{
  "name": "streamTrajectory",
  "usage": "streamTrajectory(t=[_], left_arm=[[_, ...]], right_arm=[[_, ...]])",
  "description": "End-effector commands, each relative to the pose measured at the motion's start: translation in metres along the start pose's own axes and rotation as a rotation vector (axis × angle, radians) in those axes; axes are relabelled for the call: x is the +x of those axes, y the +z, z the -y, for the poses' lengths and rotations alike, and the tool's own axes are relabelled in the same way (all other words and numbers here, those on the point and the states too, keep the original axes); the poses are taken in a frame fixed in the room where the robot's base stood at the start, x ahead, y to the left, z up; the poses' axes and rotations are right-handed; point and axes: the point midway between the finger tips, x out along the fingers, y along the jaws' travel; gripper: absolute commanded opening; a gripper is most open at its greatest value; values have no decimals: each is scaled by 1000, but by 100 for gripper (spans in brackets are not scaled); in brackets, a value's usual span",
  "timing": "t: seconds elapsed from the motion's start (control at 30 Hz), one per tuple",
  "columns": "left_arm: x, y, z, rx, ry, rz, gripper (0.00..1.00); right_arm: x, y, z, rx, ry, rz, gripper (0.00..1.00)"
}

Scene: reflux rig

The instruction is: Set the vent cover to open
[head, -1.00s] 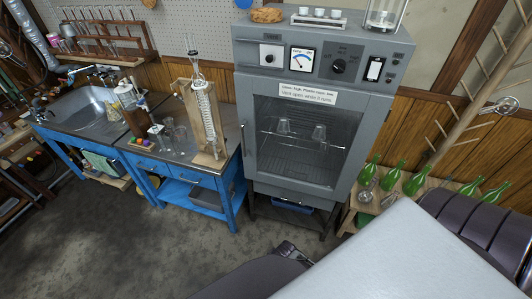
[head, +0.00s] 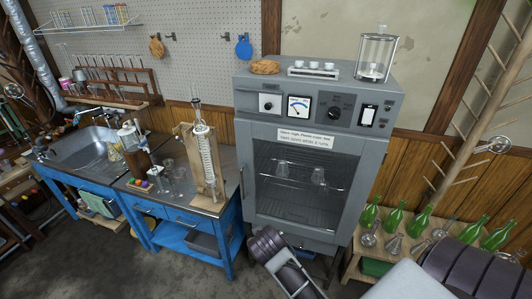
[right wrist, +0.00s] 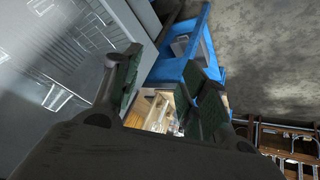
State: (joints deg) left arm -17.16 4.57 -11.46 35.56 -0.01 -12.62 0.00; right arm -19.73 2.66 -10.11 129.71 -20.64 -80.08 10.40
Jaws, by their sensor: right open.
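The grey oven cabinet (head: 315,165) stands at centre with its glass door shut. On its upper front panel, a small square white plate with a dark round knob (head: 269,104) sits at the left. This may be the vent cover, but its marking and setting are too small to read. A white notice (head: 305,138) is fixed just below the panel. My right gripper (right wrist: 165,82) is open and empty in the right wrist view, its dark green fingers spread, with the oven door beside it. It is low, well below the panel. My left gripper is not in view.
A gauge (head: 300,106), black dial (head: 334,113) and switch (head: 367,116) share the panel. A glass jar (head: 375,55) stands on the cabinet top. A blue bench (head: 186,215) with glassware stands left. Green bottles (head: 420,222) stand right on a low wooden stand.

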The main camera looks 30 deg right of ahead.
Motion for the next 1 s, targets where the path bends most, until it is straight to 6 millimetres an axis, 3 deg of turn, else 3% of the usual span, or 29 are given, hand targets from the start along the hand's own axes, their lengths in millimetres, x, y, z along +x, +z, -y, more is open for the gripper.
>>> streamTrajectory(t=[0.1, 0.5, 0.8, 1.0], left_arm=[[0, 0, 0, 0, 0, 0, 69], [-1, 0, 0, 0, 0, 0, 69], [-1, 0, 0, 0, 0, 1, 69], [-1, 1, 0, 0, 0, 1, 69]], right_arm=[[-20, -43, -16, 68, 76, -88, 43], [-89, -162, -65, 295, 317, -388, 43], [-156, -237, -92, 449, 467, -630, 43], [-202, -274, -104, 528, 545, -775, 43]])
